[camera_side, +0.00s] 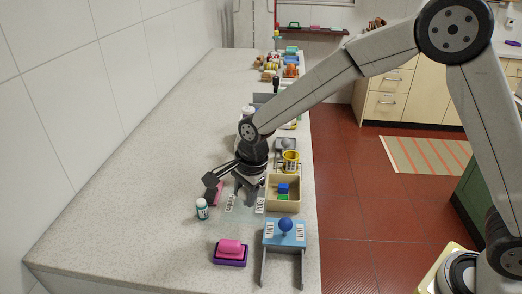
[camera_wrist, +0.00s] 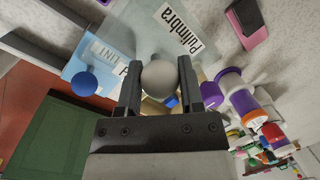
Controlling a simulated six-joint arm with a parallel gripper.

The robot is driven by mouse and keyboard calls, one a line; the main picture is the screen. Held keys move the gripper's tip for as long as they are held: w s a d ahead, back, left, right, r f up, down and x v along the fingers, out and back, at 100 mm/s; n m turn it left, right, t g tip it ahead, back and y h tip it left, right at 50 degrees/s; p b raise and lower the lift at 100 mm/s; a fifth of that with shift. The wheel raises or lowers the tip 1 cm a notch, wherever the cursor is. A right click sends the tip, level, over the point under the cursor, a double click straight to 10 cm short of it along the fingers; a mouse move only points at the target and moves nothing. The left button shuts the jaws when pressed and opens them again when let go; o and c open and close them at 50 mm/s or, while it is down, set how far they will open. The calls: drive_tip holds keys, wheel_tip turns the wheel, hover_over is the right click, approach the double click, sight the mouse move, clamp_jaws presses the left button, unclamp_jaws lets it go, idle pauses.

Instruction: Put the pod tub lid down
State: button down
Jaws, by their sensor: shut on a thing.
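My gripper (camera_wrist: 160,92) is shut on a pale grey round knob (camera_wrist: 158,76). In the side view my gripper (camera_side: 240,190) is low over the counter, just left of the tub. A clear, glass-like panel (camera_wrist: 130,28) shows beneath the knob, with a white lettered label; it also shows in the side view (camera_side: 240,209). I take the knob and panel for the pod tub lid, but their join is hidden. I cannot tell whether the panel touches the counter. The beige tub (camera_side: 284,207) stands open, with blue and green blocks inside.
A light-blue box labelled LINT (camera_side: 284,238) with a blue ball knob stands in front of the tub. A pink block on a purple tray (camera_side: 230,252) and a small white-and-teal bottle (camera_side: 202,209) are nearby. The counter to the left (camera_side: 120,220) is clear.

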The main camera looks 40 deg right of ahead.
sight(234, 198)
drive_tip(key=shift+w+a+f, duration=0.25)
drive_tip(key=shift+w+f, duration=0.6)
drive_tip(key=shift+f, duration=0.15)
drive_tip(key=shift+w+a+f, duration=0.2)
drive_tip(key=shift+w+f, duration=0.6)
drive_tip(key=shift+f, duration=0.2)
drive_tip(key=shift+w+f, duration=0.15)
drive_tip(key=shift+f, duration=0.1)
drive_tip(key=shift+w+f, duration=0.1)
drive_tip(key=shift+f, duration=1.45)
drive_tip(key=shift+f, duration=0.15)
drive_tip(key=shift+c, duration=1.2)
unclamp_jaws()
drive_tip(key=r, duration=0.4)
drive_tip(key=s+d+r, duration=0.1)
drive_tip(key=r, duration=0.7)
drive_tip(key=shift+s+d, duration=0.15)
drive_tip(key=shift+s, duration=0.15)
